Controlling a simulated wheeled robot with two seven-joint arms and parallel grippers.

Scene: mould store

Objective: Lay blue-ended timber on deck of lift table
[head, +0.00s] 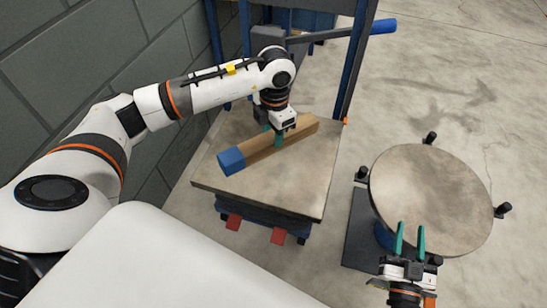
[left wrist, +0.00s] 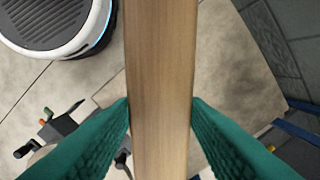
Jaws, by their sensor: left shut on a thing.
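The blue-ended timber (head: 262,147) is a long brown bar with a blue end at lower left. My left gripper (head: 278,138) is shut across its middle. In the left wrist view the green fingers (left wrist: 160,120) press both sides of the timber (left wrist: 160,60), whose blue end is out of that view. The timber is over the square, worn beige deck of the lift table (head: 290,199), slanting across it. I cannot tell for sure whether it touches the deck. My right gripper (head: 410,228) is open and empty, over the near edge of a round table.
The round-topped stand (head: 430,190) with black knobs is right of the lift table. A blue rack (head: 352,60) stands behind the deck, with a blue-ended bar (head: 383,26) sticking out. A grey block wall (head: 110,60) runs along the left. Red pedals (head: 234,221) show below the deck's front.

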